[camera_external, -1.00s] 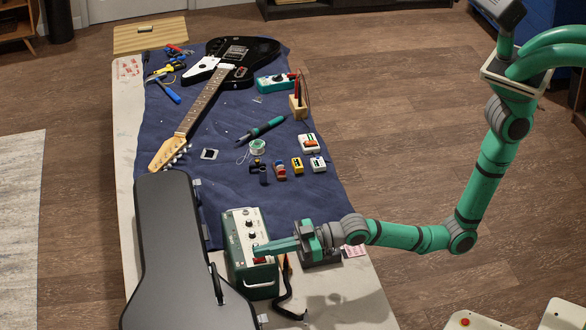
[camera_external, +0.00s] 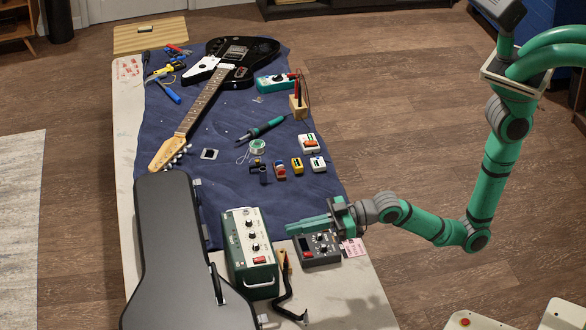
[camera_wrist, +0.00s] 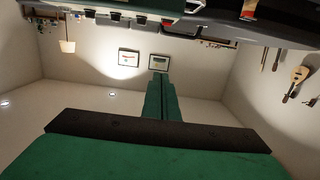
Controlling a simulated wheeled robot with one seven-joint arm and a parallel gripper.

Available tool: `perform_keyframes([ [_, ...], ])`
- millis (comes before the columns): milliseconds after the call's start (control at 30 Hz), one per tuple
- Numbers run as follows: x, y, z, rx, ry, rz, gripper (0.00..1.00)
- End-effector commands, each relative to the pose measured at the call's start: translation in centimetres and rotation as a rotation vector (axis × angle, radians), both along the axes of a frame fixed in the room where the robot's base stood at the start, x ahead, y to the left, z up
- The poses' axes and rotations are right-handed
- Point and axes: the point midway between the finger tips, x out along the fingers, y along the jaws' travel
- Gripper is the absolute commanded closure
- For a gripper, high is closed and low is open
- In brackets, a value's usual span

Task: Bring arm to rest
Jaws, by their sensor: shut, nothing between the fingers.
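My gripper (camera_external: 290,229) is shut and empty. In the external view it points left, above the dark grey control box (camera_external: 321,257) and just right of the green amplifier-like box (camera_external: 246,240) with knobs and a red switch. The fingers look apart from both boxes, though their height is hard to judge. In the wrist view the closed green fingers (camera_wrist: 160,88) lie together, with walls and framed pictures beyond them.
The black guitar case (camera_external: 178,255) lies left of the green box. A black guitar (camera_external: 240,55), soldering iron (camera_external: 262,129), solder spool (camera_external: 257,147) and several small pedals (camera_external: 297,165) lie on the blue mat (camera_external: 220,185). Open floor (camera_external: 400,120) lies right of the table.

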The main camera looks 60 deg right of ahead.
Motion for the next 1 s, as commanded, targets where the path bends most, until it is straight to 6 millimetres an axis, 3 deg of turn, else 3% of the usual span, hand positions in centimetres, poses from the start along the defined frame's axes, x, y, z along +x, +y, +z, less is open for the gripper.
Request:
perform_keyframes([
  [567,0.1,-0.4,-0.5,-0.002,0.003,-0.005,1.0],
  [667,0.3,-2.2,-1.9,-0.005,0.01,-0.026,1.0],
  [767,0.6,-5.6,-4.3,-0.01,0.022,-0.066,1.0],
  [1000,-0.4,-15.8,-9.9,-0.017,0.049,-0.188,1.0],
])
